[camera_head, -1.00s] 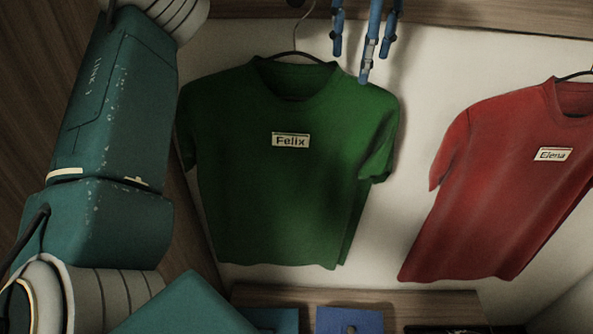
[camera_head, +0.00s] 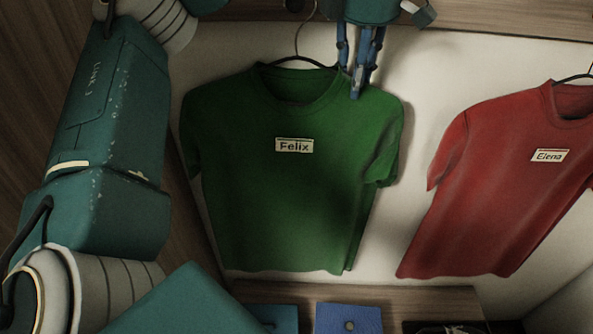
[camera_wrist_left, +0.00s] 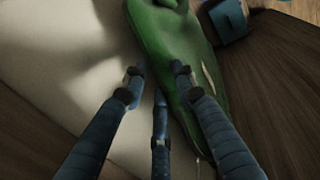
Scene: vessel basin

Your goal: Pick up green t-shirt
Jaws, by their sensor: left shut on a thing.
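The green t-shirt (camera_head: 280,210) with a "Felix" label hangs on a hanger against a pale wall in the head view. My left gripper (camera_head: 356,88) comes down from the top edge, its blue fingers at the shirt's right shoulder, beside the collar. In the left wrist view the fingers (camera_wrist_left: 157,75) are around part of the green cloth (camera_wrist_left: 165,35), and I take the gripper as shut on the shirt. How much cloth lies between the fingertips is hard to see. My right gripper is in neither view.
A red t-shirt (camera_head: 510,190) labelled "Elena" hangs to the right, apart from the green one. A wooden shelf (camera_head: 400,296) below holds blue items (camera_head: 349,318). A wooden beam (camera_head: 500,22) runs above. Pale wall shows between the shirts.

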